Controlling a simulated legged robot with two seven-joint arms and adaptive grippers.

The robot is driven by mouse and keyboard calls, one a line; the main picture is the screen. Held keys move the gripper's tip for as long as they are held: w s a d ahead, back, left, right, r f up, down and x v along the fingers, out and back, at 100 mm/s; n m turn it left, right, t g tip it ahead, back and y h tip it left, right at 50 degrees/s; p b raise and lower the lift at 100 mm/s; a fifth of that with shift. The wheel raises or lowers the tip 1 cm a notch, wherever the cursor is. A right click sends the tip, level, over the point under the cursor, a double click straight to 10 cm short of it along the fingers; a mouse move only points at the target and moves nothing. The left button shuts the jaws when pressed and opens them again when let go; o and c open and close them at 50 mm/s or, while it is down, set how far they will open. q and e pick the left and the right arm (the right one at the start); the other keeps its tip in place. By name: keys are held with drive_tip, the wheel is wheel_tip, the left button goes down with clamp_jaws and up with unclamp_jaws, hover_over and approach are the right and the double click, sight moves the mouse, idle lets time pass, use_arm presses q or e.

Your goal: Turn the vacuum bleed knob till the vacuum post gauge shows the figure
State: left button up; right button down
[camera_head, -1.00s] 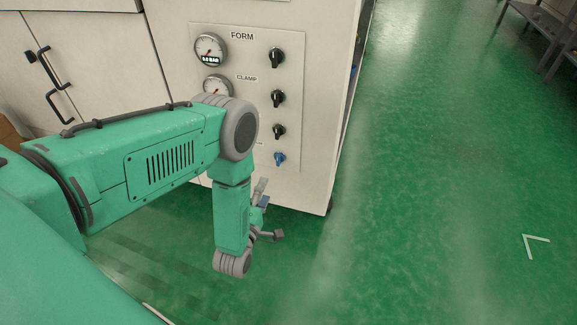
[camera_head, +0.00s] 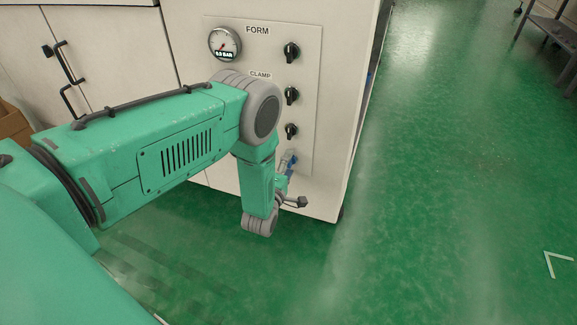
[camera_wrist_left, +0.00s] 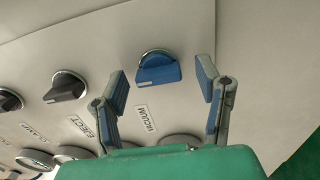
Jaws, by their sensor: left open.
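The blue vacuum bleed knob (camera_wrist_left: 157,69) sits on the pale panel in the left wrist view, above a VACUUM label (camera_wrist_left: 146,118). My left gripper (camera_wrist_left: 164,86) is open, with one finger on each side of the knob and gaps showing. The knob seems between the fingertips but not gripped. In the head view my left gripper (camera_head: 288,170) is at the panel's lower part, small and partly behind my arm. A round gauge (camera_wrist_left: 180,140) near the VACUUM label is mostly hidden by my green wrist, so its figure cannot be read. My right gripper is not in view.
Black knobs (camera_head: 291,52) run down the panel above the gripper. The FORM gauge (camera_head: 225,44) has a small digital readout. A black EJECT knob (camera_wrist_left: 66,87) is beside the blue one. Green floor (camera_head: 440,200) is clear to the right; a grey rack (camera_head: 553,30) stands far right.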

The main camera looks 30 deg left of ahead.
use_arm(q)
drive_tip(key=c, duration=1.2)
drive_tip(key=shift+o, duration=0.2)
